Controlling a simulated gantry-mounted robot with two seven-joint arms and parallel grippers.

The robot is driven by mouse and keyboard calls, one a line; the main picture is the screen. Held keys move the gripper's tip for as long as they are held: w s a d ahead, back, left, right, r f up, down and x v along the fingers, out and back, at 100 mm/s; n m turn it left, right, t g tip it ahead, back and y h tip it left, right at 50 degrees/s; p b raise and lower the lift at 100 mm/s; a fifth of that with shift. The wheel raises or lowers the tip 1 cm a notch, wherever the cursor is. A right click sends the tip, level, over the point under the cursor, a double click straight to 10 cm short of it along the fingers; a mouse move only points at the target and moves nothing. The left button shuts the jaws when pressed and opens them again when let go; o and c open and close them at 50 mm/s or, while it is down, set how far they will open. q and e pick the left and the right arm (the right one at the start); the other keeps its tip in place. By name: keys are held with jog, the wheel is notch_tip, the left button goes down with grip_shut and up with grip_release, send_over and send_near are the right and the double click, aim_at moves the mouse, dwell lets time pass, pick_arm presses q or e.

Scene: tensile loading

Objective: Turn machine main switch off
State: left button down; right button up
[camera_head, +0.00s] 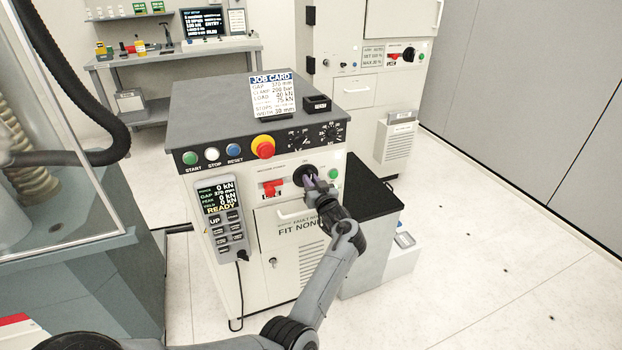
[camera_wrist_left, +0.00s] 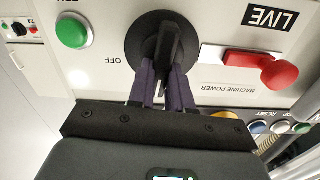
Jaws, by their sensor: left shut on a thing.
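The machine main switch (camera_head: 304,173) is a black rotary knob on the white front panel of the console, right of the red handle. In the left wrist view the black switch (camera_wrist_left: 150,50) shows its round base and raised grip bar, with an "OFF" label beside it; the picture there is upside down. My left gripper (camera_head: 316,184) is at the switch, shut on its grip bar. Its two purple-grey fingers show on either side of the bar in the left wrist view (camera_wrist_left: 165,82). The fingers and wrist hide part of the switch in the head view. My right gripper is not in view.
A red handle (camera_head: 272,187) and a green button (camera_head: 333,174) flank the switch. A red-and-yellow emergency stop (camera_head: 263,147) sits above it. A pendant (camera_head: 222,218) hangs on the left side.

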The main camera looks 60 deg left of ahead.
pick_arm(q)
jog(key=m+p, duration=0.1)
jog(key=p, duration=0.1)
jog(key=m+p, duration=0.2)
jog(key=shift+w+r, duration=0.15)
jog(key=shift+r, duration=0.05)
jog(key=m+p, duration=0.1)
jog(key=m, duration=0.3)
jog(key=f+m+p, duration=0.1)
jog(key=m, duration=0.4)
jog(key=m+p, duration=0.1)
jog(key=m, duration=0.3)
jog(key=shift+w+d+f+p, duration=0.1)
jog(key=shift+w+f+p, duration=0.15)
jog(key=shift+w+p, duration=0.1)
jog(key=shift+m, duration=0.4)
jog(key=c, duration=1)
grip_release()
jog(key=shift+c, duration=0.2)
